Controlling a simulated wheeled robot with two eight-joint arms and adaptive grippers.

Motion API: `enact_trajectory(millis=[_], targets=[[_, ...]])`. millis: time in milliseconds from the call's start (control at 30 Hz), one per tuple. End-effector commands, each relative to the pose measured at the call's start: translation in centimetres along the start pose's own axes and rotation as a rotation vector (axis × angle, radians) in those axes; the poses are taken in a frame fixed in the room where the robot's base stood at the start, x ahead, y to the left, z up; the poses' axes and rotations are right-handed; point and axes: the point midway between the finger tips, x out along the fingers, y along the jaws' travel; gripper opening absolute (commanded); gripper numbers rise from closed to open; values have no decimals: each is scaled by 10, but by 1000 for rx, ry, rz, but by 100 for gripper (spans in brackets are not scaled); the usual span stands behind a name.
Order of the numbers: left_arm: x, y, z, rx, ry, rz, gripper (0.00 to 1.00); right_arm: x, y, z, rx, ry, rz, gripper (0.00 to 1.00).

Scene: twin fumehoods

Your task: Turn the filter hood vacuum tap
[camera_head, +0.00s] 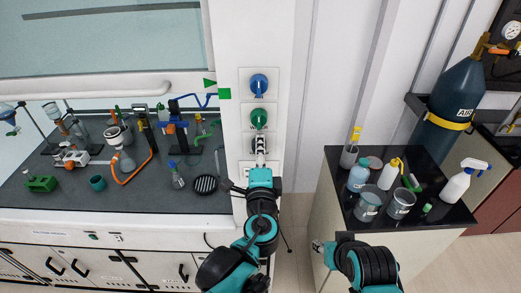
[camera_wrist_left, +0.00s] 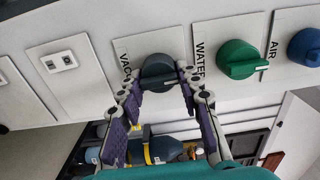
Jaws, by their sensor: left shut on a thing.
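The vacuum tap (camera_wrist_left: 158,70) is a dark grey round knob with a pale pointer line, on a white plate lettered VACU in the left wrist view. My left gripper (camera_wrist_left: 161,86) has its two purple-padded fingers on either side of this knob, shut on it. In the head view my left gripper (camera_head: 260,158) is up against the white post below the green tap, and hides most of the vacuum tap. My right gripper (camera_head: 319,247) is low, near the side of the white cabinet, too small to tell its state.
The green water tap (camera_wrist_left: 238,59) and blue air tap (camera_wrist_left: 305,46) sit close beside the vacuum tap. Glassware and stands fill the fumehood worktop (camera_head: 140,198) at left. A black-topped cabinet (camera_head: 335,160) with bottles and beakers stands right, before a gas cylinder (camera_head: 455,100).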

Motion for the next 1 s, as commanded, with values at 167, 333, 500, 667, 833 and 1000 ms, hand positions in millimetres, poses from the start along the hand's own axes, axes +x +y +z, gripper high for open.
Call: enact_trajectory(millis=[167, 333, 500, 667, 833, 1000], targets=[[0, 1, 0, 32, 1, 1, 6, 0, 0, 0, 0, 0, 0, 40], [0, 1, 0, 40, 1, 1, 6, 0, 0, 0, 0, 0, 0, 40], [0, 1, 0, 40, 1, 1, 6, 0, 0, 0, 0, 0, 0, 40], [0, 1, 0, 40, 1, 1, 48, 0, 0, 0, 0, 0, 0, 40], [0, 0, 0, 40, 1, 0, 56, 0, 0, 0, 0, 0, 0, 40], [-1, 0, 0, 40, 1, 0, 56, 0, 0, 0, 0, 0, 0, 40]])
